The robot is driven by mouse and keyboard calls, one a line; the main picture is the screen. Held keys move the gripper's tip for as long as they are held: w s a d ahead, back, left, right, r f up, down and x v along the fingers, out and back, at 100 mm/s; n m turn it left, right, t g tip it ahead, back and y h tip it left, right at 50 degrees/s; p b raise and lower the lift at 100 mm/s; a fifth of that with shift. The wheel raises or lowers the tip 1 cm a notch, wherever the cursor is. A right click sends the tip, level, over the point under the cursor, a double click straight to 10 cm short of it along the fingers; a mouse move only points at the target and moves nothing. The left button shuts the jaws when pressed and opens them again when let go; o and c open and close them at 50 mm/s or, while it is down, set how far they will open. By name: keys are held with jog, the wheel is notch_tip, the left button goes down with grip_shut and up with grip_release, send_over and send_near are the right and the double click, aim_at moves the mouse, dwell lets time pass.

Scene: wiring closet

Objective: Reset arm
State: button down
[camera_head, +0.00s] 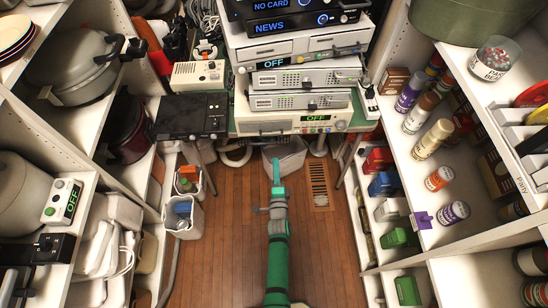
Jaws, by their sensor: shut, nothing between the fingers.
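My gripper (277,168) is at the end of my green and grey arm, which reaches forward from the bottom of the head view over the wooden floor. It is shut and holds nothing. It is pointed at the far end of the aisle, in front of a grey bin (290,158) on the floor. It appears apart from the shelves on both sides.
A green-topped table (355,117) with stacked electronic units (305,100) stands at the far end. Shelves with pots line the left; shelves with bottles (432,138) line the right. White bins (185,217) stand at left. The floor (330,255) beside my arm is clear.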

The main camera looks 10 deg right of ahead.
jog(key=s+a+r+n, duration=0.2)
jog(key=s+a+n, duration=0.1)
jog(key=s, duration=0.5)
jog(key=s+a+r+n+g+y, duration=0.1)
jog(key=s+a+n, duration=0.15)
jog(key=s, duration=0.55)
jog(key=s+a+r+n, duration=0.2)
jog(key=s+a+n, duration=0.1)
jog(key=s, duration=0.4)
jog(key=s+a+r+n+g+y, duration=0.1)
jog(key=s+r+n, duration=1)
jog(key=s+r, duration=0.5)
jog(key=shift+s+a+r, duration=0.25)
jog(key=shift+s+r, duration=0.15)
jog(key=shift+s, duration=0.1)
